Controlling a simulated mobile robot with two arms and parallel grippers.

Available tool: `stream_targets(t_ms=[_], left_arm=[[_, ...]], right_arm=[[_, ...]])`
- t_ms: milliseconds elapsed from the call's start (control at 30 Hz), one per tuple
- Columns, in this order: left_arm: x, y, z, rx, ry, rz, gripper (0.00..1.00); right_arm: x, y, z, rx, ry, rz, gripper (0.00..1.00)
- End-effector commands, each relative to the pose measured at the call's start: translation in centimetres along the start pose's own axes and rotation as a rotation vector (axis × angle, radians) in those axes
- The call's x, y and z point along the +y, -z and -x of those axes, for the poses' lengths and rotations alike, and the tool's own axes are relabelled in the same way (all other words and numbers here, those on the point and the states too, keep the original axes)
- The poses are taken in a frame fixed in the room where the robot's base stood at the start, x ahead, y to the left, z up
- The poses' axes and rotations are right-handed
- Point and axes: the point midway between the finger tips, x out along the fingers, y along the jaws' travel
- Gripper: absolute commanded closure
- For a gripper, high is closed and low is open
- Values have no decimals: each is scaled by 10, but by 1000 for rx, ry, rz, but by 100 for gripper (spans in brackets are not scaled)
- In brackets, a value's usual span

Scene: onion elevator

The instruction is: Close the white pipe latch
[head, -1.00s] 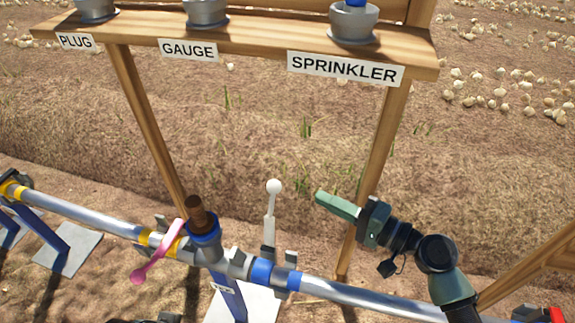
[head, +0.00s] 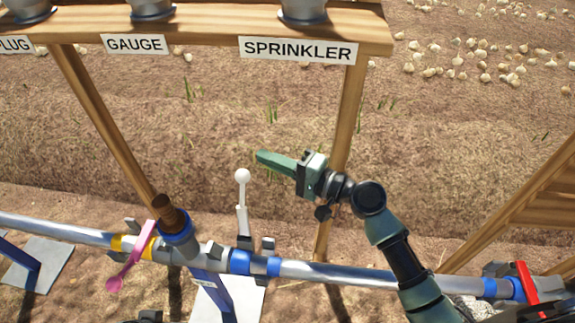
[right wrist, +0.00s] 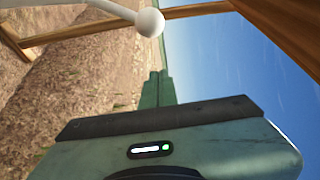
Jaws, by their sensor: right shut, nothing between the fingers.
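The white pipe latch (head: 242,200) stands upright on the pipe, with a round white knob on top. In the right wrist view its knob (right wrist: 150,22) shows at the top, beyond my fingers. My right gripper (head: 262,157) is shut and empty. In the head view it appears just up and right of the knob, pointing left, with a small gap between. In the right wrist view the shut fingers (right wrist: 157,85) point up, below the knob. My left gripper is not clearly in view.
The metal pipe (head: 345,274) runs across the front. A pink latch handle (head: 130,262) is left of the white one, beside a brown plug (head: 168,215). A red handle (head: 527,287) is at right. The wooden shelf (head: 215,30) stands behind.

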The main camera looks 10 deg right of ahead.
Motion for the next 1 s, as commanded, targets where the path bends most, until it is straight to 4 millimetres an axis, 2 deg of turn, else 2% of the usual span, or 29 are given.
stream_targets(t_ms=[100, 200, 400, 1000], left_arm=[[0, 0, 0, 0, 0, 0, 64], [0, 1, 3, 0, 0, 0, 64], [0, 1, 4, 0, 0, 0, 64], [0, 2, 2, 4, 0, 0, 64]], right_arm=[[-2, 0, -26, -2, 3, 0, 100], [0, -17, -17, -1, -1, -3, 100], [0, -35, -11, 0, 0, -2, 100], [0, -42, -15, -2, 5, 15, 100]])
